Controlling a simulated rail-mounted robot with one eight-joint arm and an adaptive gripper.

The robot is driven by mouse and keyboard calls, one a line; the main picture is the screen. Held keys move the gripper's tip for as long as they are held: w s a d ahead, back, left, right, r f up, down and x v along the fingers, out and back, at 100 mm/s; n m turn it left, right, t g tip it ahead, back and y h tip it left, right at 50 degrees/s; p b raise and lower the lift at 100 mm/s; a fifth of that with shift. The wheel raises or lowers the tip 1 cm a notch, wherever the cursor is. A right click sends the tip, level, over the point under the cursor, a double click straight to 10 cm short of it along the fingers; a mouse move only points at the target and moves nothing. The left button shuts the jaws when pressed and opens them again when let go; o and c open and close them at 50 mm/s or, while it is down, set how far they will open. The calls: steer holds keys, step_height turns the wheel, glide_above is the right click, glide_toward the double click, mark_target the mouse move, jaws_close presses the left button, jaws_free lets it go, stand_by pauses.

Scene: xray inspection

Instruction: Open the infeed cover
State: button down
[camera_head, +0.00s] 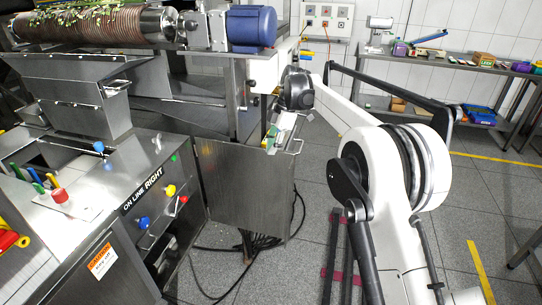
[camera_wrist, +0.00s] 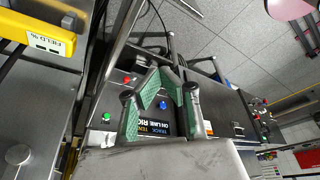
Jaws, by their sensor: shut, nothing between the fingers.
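The frames do not clearly show which metal panel is the infeed cover. A flat steel panel (camera_head: 243,185) with a handle on its right edge (camera_head: 297,146) stands upright beside the control cabinet in the head view. My gripper (camera_wrist: 165,72) shows in the wrist view with dark fingers and green pads. It is shut and empty, and its fingers lean together at the tips. In the head view my arm reaches the area at the panel's top right, where the gripper is mostly hidden. A broad grey metal surface (camera_wrist: 170,162) lies close at the bottom of the wrist view.
The control cabinet (camera_head: 150,200) carries coloured buttons and the words ON LINE RIGHT. A blue motor (camera_head: 250,26) and a ribbed roller (camera_head: 85,25) are above. Cables (camera_head: 255,245) lie on the floor. A bench (camera_head: 450,62) stands at the back right, with open floor before it.

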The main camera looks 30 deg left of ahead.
steer(key=a+v, duration=0.1)
steer(key=v, duration=0.5)
steer(key=shift+w+a+r+p, duration=0.3)
steer(key=shift+w+r, duration=0.05)
steer(key=shift+r, duration=0.1)
steer(key=shift+r, duration=0.1)
